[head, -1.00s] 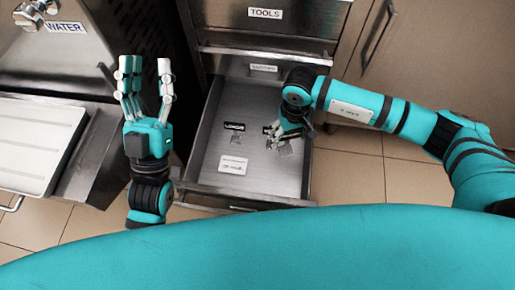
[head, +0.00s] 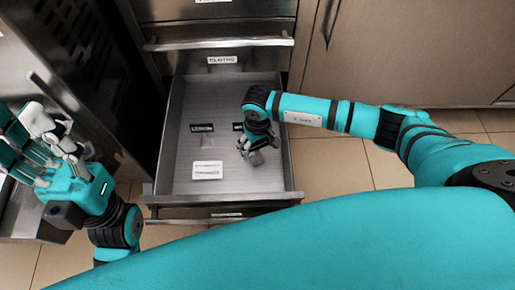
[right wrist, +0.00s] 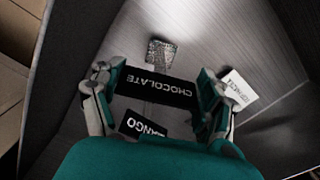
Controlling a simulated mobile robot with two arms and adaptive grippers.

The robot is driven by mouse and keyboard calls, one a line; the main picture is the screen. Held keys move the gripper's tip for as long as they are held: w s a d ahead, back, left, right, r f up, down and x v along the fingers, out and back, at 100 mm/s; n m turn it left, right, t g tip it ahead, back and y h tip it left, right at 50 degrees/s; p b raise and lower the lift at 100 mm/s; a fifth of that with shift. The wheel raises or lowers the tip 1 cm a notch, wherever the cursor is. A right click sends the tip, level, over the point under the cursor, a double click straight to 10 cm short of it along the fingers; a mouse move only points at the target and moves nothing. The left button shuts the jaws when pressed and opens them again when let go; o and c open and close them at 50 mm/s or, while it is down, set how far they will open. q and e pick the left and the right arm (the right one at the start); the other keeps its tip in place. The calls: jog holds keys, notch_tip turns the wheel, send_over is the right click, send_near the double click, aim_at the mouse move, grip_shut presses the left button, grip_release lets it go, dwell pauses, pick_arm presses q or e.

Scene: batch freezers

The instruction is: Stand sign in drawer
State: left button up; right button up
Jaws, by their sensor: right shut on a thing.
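The open drawer (head: 238,183) is pulled out in the middle of the head view, under a drawer front with a small label. My right gripper (head: 256,150) is low inside it, at the right. In the right wrist view, my right gripper (right wrist: 155,98) is shut on a black sign reading CHOCOLATE (right wrist: 157,88), with a grey metal base (right wrist: 161,53) beyond it. The sign appears to lie flat; its contact with the floor is unclear. In the head view the gripper mostly hides it. My left gripper (head: 48,158) is open and empty, outside the drawer at left.
A white sign (head: 207,171) lies nearer the front. Bare drawer floor surrounds them. Closed cabinet doors (head: 420,55) stand at right.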

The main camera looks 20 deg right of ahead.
jog(key=shift+f, duration=0.8)
jog(key=shift+r, duration=0.1)
jog(key=shift+f, duration=0.2)
jog(key=o, duration=1.6)
jog(key=shift+r, duration=0.15)
